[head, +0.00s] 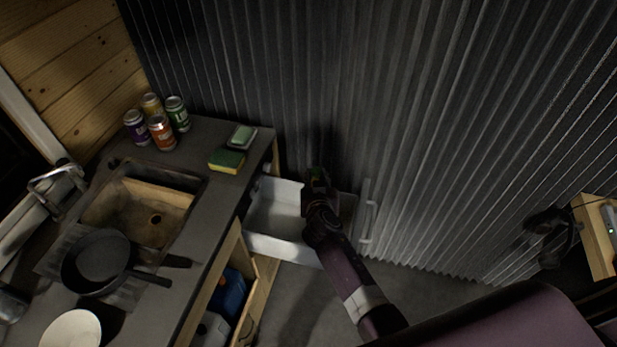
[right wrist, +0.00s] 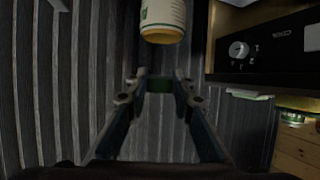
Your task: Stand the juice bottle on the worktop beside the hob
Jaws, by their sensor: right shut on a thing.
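My right gripper (head: 318,182) reaches over an open white drawer at the worktop's right end, in front of the ribbed wall. In the head view my gripper hides most of the bottle. The worktop (head: 222,190) is at the left. A dark pan (head: 95,262) covers what seems to be the hob.
The open drawer (head: 275,213) lies below my gripper. A sink (head: 150,210) is set in the worktop. A sponge (head: 227,161), a soap dish (head: 242,136) and several cans (head: 162,133) stand at the back. A white bowl (head: 70,330) is at lower left. A strip right of the sink is bare.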

